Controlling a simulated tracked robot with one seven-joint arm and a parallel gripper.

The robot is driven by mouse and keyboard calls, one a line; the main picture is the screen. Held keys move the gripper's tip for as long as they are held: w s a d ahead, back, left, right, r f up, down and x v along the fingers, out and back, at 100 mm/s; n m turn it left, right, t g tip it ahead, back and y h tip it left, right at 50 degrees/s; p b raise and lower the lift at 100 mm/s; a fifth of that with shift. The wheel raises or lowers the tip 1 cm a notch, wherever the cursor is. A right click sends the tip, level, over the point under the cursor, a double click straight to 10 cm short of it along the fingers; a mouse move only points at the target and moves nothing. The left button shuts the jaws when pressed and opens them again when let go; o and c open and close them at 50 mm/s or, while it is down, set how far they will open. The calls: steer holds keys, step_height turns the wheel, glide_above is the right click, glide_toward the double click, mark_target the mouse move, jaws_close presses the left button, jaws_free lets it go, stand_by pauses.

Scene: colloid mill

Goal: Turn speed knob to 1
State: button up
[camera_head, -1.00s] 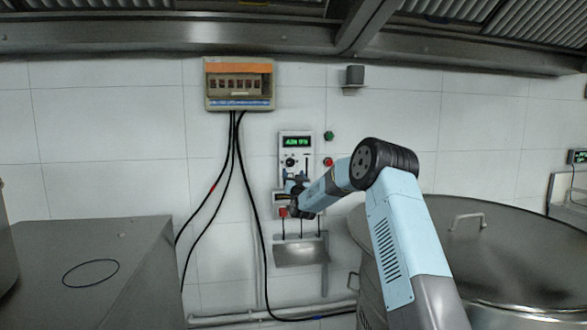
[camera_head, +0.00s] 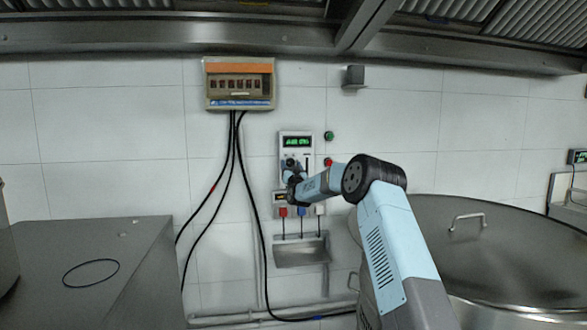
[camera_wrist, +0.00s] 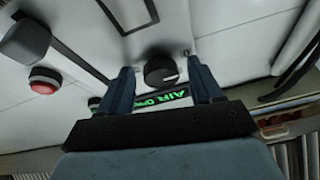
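The black speed knob (camera_wrist: 160,70) is round with a pale mark. In the wrist view it lies between the two blue fingers of my gripper (camera_wrist: 159,66), with gaps on both sides. Whether the fingertips reach around it in depth is unclear. In the head view my gripper (camera_head: 291,170) is in front of the white control panel (camera_head: 283,140), over the knob's area and largely hiding it. The panel's green display (camera_head: 297,142) is lit, also partly seen in the wrist view (camera_wrist: 168,98). My gripper is open and empty.
A green button (camera_head: 329,135) and a red button (camera_head: 328,161) sit right of the panel. A box with red, blue and white plugs (camera_head: 301,211) hangs below, above a metal tray (camera_head: 302,262). A large steel vessel (camera_head: 500,240) stands right, a steel counter (camera_head: 90,260) left.

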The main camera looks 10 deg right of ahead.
steer(key=c, duration=0.9)
steer(key=shift+d, duration=0.35)
steer(key=shift+a, duration=0.2)
steer(key=shift+m+h, duration=0.4)
steer(key=m+h, duration=0.1)
steer(key=m, duration=0.2)
steer(key=m+h, duration=0.1)
steer(key=m, duration=0.1)
steer(key=shift+a+h, duration=0.3)
steer(key=m+g+h, duration=0.1)
steer(key=m, duration=0.1)
steer(key=m+h, duration=0.1)
steer(key=m, duration=0.2)
steer(key=shift+a+r+g, duration=0.1)
steer(key=shift+g, duration=0.3)
steer(key=shift+r+m+g+h, duration=0.1)
steer(key=shift+m+g+h, duration=0.3)
steer(key=shift+m, duration=0.85)
steer(key=shift+m+g+h, duration=0.4)
steer(key=shift+m, duration=0.85)
